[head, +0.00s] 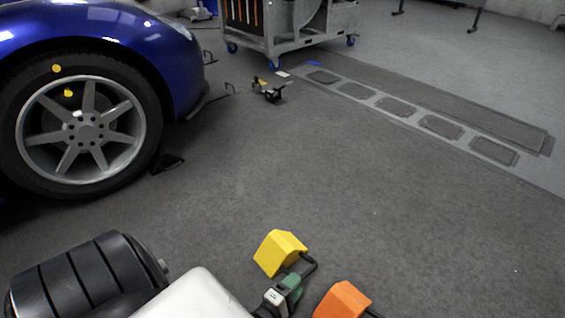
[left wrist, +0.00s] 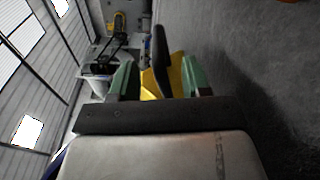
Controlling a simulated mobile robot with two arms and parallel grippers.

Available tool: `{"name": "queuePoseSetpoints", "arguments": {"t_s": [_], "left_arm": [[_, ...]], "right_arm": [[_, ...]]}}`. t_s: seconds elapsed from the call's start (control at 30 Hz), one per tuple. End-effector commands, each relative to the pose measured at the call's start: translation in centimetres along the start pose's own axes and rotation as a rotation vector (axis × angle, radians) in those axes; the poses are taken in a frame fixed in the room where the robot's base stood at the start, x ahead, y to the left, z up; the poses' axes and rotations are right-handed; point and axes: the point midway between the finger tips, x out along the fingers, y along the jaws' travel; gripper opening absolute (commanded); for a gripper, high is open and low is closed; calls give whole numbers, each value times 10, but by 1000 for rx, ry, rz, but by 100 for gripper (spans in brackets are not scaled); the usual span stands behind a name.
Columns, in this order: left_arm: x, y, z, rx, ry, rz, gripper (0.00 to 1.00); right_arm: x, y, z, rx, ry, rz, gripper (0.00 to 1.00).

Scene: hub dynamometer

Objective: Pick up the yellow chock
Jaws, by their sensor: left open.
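The yellow chock (head: 278,252) lies on the grey floor at the lower middle of the head view, with a black handle on its right side. My left gripper (head: 288,288) is close beside it, at the handle side, with green fingertips. In the left wrist view the gripper (left wrist: 164,78) is open. The yellow chock (left wrist: 178,76) and its dark upright handle (left wrist: 161,48) show between the two green fingers. I cannot tell whether the fingers touch the handle. My right gripper is not in view.
An orange chock (head: 342,301) lies just right of my left gripper. A blue car with a silver-spoked wheel (head: 82,130) stands at the upper left. A grey wheeled cart (head: 290,40) stands at the back. A floor strip with dark plates (head: 395,106) runs right. The middle floor is clear.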

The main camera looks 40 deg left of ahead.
Motion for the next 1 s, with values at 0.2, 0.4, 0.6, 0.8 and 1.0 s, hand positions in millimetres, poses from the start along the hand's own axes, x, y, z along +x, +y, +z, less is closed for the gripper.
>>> {"name": "queuePoseSetpoints", "arguments": {"t_s": [0.2,0.4,0.6,0.8,1.0], "left_arm": [[34,-2,4,-1,-1,6,48],[48,0,4,0,0,3,48],[48,1,4,0,0,2,48],[48,1,4,0,0,1,17],[48,1,4,1,-1,1,0]], "right_arm": [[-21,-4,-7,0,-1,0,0],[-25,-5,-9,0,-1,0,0],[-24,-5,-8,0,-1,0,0],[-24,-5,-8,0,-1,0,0],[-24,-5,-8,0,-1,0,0]]}}
